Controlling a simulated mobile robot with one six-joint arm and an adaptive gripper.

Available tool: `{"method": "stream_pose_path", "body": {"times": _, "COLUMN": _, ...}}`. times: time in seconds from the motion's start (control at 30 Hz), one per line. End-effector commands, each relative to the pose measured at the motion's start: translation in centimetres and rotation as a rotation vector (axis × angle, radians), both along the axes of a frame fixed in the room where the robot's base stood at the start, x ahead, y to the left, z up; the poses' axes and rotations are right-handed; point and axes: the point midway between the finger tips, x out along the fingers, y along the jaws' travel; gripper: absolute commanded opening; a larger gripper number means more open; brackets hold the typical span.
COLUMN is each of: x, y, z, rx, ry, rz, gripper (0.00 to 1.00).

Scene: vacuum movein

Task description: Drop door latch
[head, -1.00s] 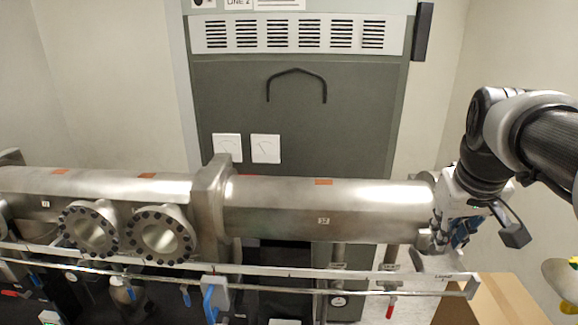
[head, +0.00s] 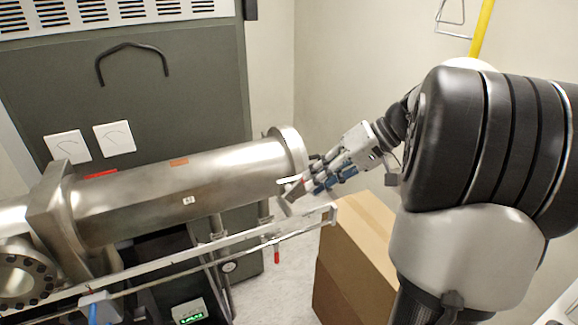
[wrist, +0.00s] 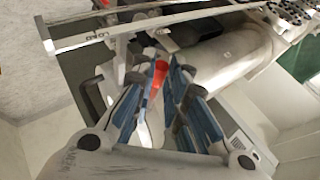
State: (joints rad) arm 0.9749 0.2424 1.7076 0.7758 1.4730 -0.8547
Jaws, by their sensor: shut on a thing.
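My gripper (head: 305,184), with blue-and-grey fingers, is at the right end of the steel beam tube, close to its end flange (head: 289,152). A small pale grey piece (head: 290,190), which I take for the door latch, shows at the fingertips. My gripper is shut on it. In the wrist view the fingers of my gripper (wrist: 168,85) stand close together, and a red part shows between them; I cannot tell whether it belongs to the held piece. The fingers hide most of the held piece.
The steel tube (head: 180,190) runs left from my gripper. A metal rail (head: 200,247) runs below it. A cardboard box (head: 350,250) stands on the floor below and right of my gripper. A dark grey cabinet (head: 160,105) stands behind. Floor shows between rail and box.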

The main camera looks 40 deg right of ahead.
Motion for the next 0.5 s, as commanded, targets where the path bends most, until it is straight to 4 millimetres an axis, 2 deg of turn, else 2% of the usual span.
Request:
{"method": "stream_pose_path", "body": {"times": 0.2, "x": -0.2, "y": -0.8, "z": -1.1, "rx": 0.164, "ry": -0.024, "rz": -0.003, "gripper": 0.00}}
{"method": "stream_pose_path", "body": {"times": 0.5, "x": -0.2, "y": -1.1, "z": -1.9, "rx": 0.298, "ry": -0.046, "rz": 0.001, "gripper": 0.00}}
